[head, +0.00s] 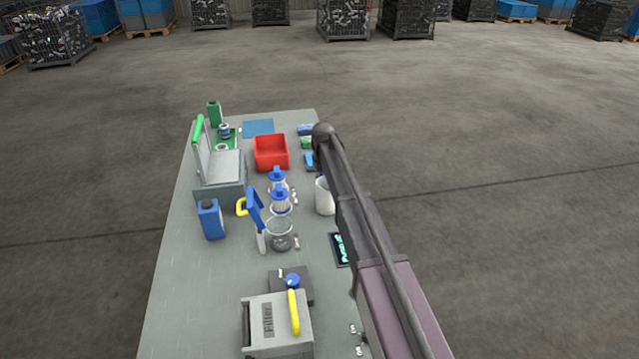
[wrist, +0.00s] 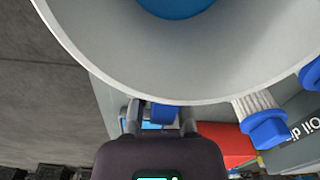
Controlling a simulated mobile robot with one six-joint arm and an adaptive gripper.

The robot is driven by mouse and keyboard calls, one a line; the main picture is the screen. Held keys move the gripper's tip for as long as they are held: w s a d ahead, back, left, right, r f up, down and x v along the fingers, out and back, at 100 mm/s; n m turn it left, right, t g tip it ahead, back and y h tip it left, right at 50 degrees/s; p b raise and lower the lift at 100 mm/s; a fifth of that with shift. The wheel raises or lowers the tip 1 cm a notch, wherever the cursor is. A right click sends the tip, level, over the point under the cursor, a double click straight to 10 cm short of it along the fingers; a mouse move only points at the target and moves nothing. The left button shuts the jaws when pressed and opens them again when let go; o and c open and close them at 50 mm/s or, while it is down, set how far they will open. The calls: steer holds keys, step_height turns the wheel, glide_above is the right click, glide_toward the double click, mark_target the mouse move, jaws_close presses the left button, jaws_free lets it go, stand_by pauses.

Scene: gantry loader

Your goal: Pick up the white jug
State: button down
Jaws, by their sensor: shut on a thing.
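The white jug (head: 323,197) is at the right side of the table in the head view, partly hidden behind my arm. In the wrist view its wide round rim and pale inner wall (wrist: 225,75) fill the upper part, with something blue inside at the top. My gripper (wrist: 160,118) is against the near side of the jug, its two fingers reaching under the rim. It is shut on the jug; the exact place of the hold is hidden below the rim. In the head view my arm covers the gripper. I cannot tell whether the jug touches the table.
Blue-capped clear containers (head: 280,202) and a glass beaker (head: 280,236) stand left of the jug. A red bin (head: 271,152) is farther back. A blue jug (head: 210,220) and a grey filter box (head: 277,322) are on the grey table (head: 185,290). Open floor lies to the right.

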mark_target(321, 178)
steer(key=shift+r+p, duration=0.4)
steer(key=shift+r+p, duration=1.4)
steer(key=shift+r, duration=0.05)
steer(key=s, duration=0.3)
steer(key=shift+s+a, duration=0.25)
steer(key=s+a+r+p, duration=0.1)
steer(key=s+a, duration=0.1)
steer(key=s, duration=1)
steer(key=shift+a, duration=0.2)
steer(key=shift+s+r, duration=0.1)
steer(key=shift+r, duration=0.15)
